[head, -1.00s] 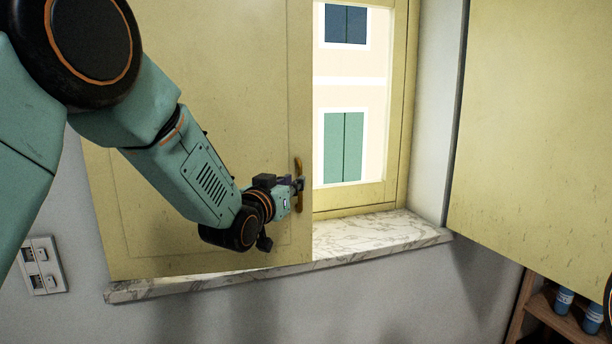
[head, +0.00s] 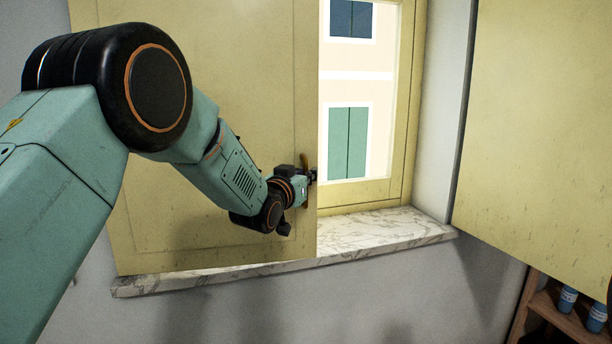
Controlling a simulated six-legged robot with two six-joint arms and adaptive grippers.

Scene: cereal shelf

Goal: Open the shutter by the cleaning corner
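The left shutter (head: 210,60) is a pale yellow panel across the left part of the window. Its right edge stops short of the frame, leaving the right part of the opening uncovered. A small brass handle (head: 304,160) sits near that edge. My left gripper (head: 313,175) is at the handle, its fingertips small and dark against the shutter's edge. The gripper's own body partly hides the handle, and the finger gap is not clear. Another yellow shutter panel (head: 545,120) stands at the right, swung away from the opening. My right gripper is not in view.
A marble sill (head: 375,232) runs under the window. Through the opening a pale building with green shutters (head: 347,142) shows. A wooden shelf (head: 545,307) with blue containers (head: 567,299) stands at the lower right. Grey wall lies below the sill.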

